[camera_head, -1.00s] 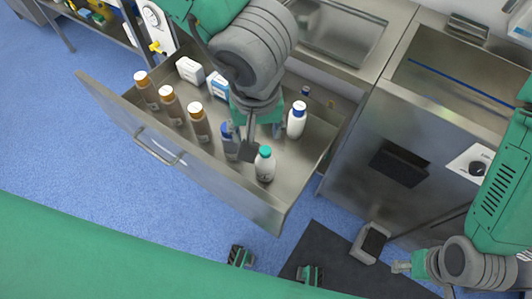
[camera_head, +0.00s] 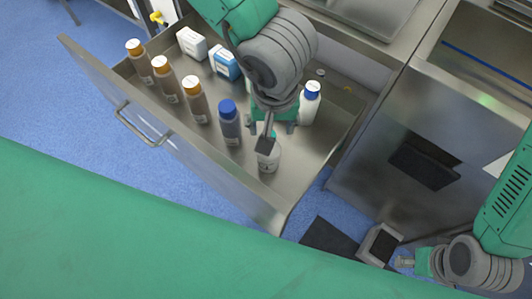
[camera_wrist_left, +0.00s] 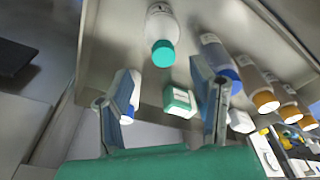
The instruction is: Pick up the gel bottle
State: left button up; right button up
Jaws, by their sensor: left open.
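The open metal drawer holds several bottles; their labels are too small to read, so I cannot tell by label which is the gel bottle. A white bottle with a teal cap (camera_head: 268,160) stands upright, its cap largely hidden by my left gripper (camera_head: 267,138). In the left wrist view that bottle (camera_wrist_left: 162,35) is beyond the open, empty fingers of my left gripper (camera_wrist_left: 165,90). A white blue-capped bottle (camera_head: 309,103) stands to the right, and a grey-blue bottle (camera_head: 230,125) to the left. My right gripper (camera_head: 405,262) is at the lower right, apart from the drawer.
Several brown orange-capped bottles (camera_head: 197,102) line the drawer's front side. White boxes (camera_head: 191,43) and a blue-white box (camera_head: 226,64) stand behind. A teal-white box (camera_wrist_left: 180,101) shows between the fingers in the wrist view. The drawer's front wall (camera_head: 165,140) is a raised edge.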

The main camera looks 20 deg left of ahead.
pick_arm(q)
jog(key=shift+w+d+f, duration=0.15)
jog(key=shift+d+f, duration=0.1)
jog(key=shift+f, duration=0.4)
jog(key=shift+d+f, duration=0.2)
jog(key=shift+f, duration=0.1)
jog(key=shift+a+f+b, duration=0.1)
jog(key=shift+f+b, duration=0.2)
jog(key=shift+b, duration=0.05)
jog(key=f, duration=0.1)
jog(key=a+f+b, duration=0.1)
jog(key=w+a+f, duration=0.1)
jog(key=shift+f+b, duration=0.3)
jog(key=shift+f, duration=0.1)
jog(key=shift+a+f, duration=0.1)
jog(key=shift+f, duration=0.15)
jog(key=shift+d+r, duration=0.1)
jog(key=shift+d, duration=0.25)
jog(key=c, duration=0.4)
jog(key=shift+d, duration=0.15)
jog(key=c, duration=0.7)
grip_shut()
pick_arm(e)
jog(key=f, duration=0.1)
jog(key=d+f, duration=0.1)
jog(key=f, duration=0.1)
